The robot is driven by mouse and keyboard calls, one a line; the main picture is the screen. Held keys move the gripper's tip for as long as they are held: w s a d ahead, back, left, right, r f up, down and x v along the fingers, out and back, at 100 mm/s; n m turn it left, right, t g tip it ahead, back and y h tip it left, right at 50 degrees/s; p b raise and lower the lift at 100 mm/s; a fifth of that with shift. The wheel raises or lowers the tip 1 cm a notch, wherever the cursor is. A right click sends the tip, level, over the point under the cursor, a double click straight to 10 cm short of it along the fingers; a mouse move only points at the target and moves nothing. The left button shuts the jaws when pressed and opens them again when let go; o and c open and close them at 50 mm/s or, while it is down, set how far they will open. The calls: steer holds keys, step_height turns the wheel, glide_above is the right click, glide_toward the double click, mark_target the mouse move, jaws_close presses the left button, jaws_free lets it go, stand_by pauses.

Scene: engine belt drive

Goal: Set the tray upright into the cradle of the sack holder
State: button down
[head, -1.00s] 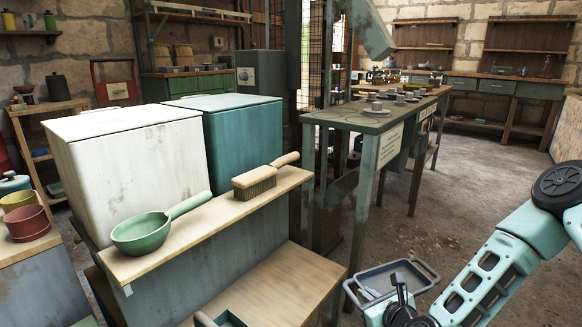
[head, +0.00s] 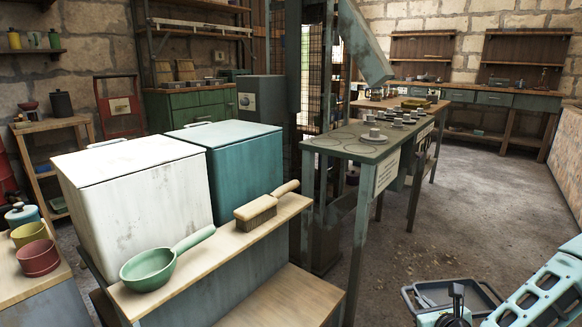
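A grey-blue tray (head: 415,290) with a raised rim shows at the bottom right of the head view, over the floor beyond the wooden shelf. My gripper (head: 457,300) is at the tray, its dark fingers overlapping the tray's inside. The tray has moved along with my arm, so the gripper looks shut on it; the fingertips' contact is hidden. The tray's lower part is cut off by the frame edge. It looks roughly level. I cannot clearly make out the sack holder or its cradle.
A shelf holds a green scoop (head: 150,268) and a brush (head: 262,206) before a white bin (head: 135,190) and a teal bin (head: 240,165). A green-grey table (head: 350,150) stands mid-room. A red frame (head: 122,105) stands at back left. The floor (head: 470,200) at right is open.

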step_height(320, 180, up, 31)
steer(key=p, duration=2.9)
steer(key=v, duration=0.5)
steer(key=shift+r, duration=0.25)
